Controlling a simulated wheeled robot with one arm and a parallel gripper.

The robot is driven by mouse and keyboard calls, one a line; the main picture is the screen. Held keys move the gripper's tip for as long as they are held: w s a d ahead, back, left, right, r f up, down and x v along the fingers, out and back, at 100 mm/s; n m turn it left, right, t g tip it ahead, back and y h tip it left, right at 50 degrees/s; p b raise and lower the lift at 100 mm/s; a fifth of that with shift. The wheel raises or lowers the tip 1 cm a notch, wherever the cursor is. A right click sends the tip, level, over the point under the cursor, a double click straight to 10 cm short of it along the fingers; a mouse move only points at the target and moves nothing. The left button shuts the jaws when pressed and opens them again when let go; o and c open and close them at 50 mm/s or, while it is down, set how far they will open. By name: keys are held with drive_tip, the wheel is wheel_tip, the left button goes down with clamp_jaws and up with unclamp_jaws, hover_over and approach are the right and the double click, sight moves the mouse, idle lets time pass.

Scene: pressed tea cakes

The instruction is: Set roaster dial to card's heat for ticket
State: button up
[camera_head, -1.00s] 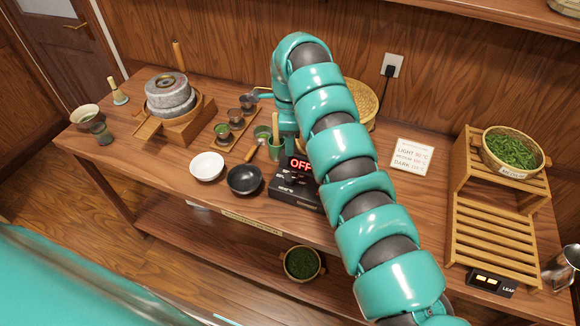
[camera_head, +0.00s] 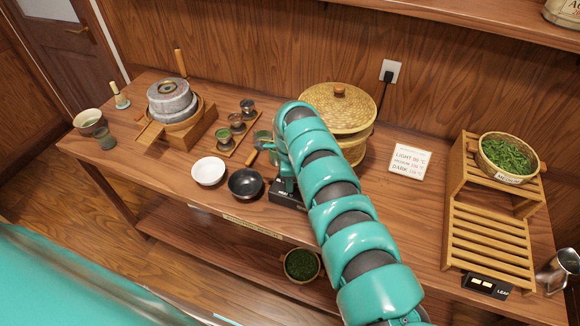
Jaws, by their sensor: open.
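The white heat card (camera_head: 410,161) lies on the counter right of my arm, with LIGHT, MEDIUM and DARK lines; its figures are too small to read surely. The black roaster base (camera_head: 281,196) is at the counter's front middle, largely behind my arm. Its dial and display are hidden now. My gripper (camera_head: 288,184) is low over the roaster, open. Its fingertips are mostly hidden, and I cannot tell whether they touch the dial. I cannot make out a ticket.
A black bowl (camera_head: 245,183) and white bowl (camera_head: 208,171) stand close left of the roaster. A lidded basket (camera_head: 340,106) is behind my arm. A slatted wooden rack (camera_head: 488,240) with a leaf basket (camera_head: 507,158) stands right. Counter around the card is clear.

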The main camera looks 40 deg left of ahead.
drive_tip(key=shift+f, duration=0.15)
drive_tip(key=c, duration=0.7)
